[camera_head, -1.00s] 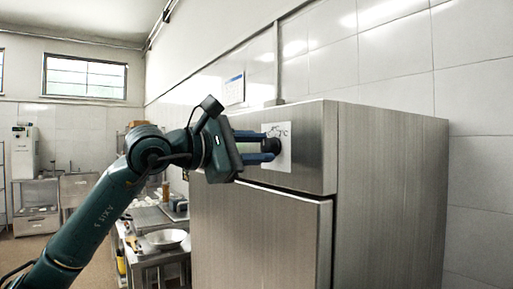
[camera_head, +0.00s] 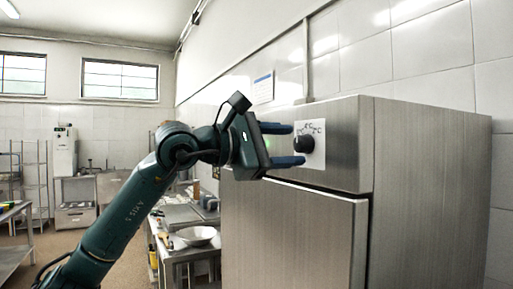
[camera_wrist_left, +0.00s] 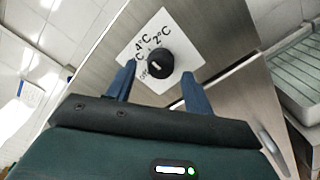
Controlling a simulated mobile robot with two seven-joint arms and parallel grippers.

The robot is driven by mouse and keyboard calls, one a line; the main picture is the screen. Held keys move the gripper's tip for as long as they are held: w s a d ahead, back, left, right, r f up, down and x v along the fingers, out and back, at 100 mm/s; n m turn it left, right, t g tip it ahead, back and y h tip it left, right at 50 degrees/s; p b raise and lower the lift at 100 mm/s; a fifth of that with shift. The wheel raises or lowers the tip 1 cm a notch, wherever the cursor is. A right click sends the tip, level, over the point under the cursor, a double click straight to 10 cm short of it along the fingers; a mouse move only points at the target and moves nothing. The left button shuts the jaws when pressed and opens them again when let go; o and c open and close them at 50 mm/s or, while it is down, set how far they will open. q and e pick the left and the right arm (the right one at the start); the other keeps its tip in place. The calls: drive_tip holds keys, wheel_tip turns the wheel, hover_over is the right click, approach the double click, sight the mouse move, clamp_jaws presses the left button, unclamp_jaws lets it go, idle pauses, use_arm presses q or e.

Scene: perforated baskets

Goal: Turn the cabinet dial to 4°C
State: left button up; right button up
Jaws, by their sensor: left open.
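The black round dial (camera_head: 304,144) sits on a white label plate (camera_head: 317,134) on the upper front of the steel cabinet (camera_head: 300,225). In the left wrist view, the dial (camera_wrist_left: 157,62) has a pale mark on its face. The plate (camera_wrist_left: 183,25) reads 4°C, 2°C and OFF; I cannot tell exactly which label the mark points to. My left gripper (camera_head: 297,144) is open, its blue fingers apart with one above and one below the dial. In the wrist view, my left gripper's fingertips (camera_wrist_left: 157,67) flank the dial with gaps. My right gripper is out of view.
A work table with a metal bowl (camera_head: 197,236) stands left of the cabinet. A tiled wall (camera_head: 420,60) runs behind the cabinet. Shelving and a white appliance (camera_head: 63,150) stand at the far back left.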

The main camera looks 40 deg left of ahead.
use_arm(q)
drive_tip(key=b+v, duration=0.4)
drive_tip(key=v, duration=0.8)
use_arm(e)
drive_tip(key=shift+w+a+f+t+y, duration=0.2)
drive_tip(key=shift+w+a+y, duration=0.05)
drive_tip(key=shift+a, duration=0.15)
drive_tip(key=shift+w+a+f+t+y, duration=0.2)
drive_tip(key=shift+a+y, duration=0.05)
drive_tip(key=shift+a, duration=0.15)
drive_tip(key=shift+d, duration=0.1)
use_arm(q)
drive_tip(key=shift+f, duration=0.1)
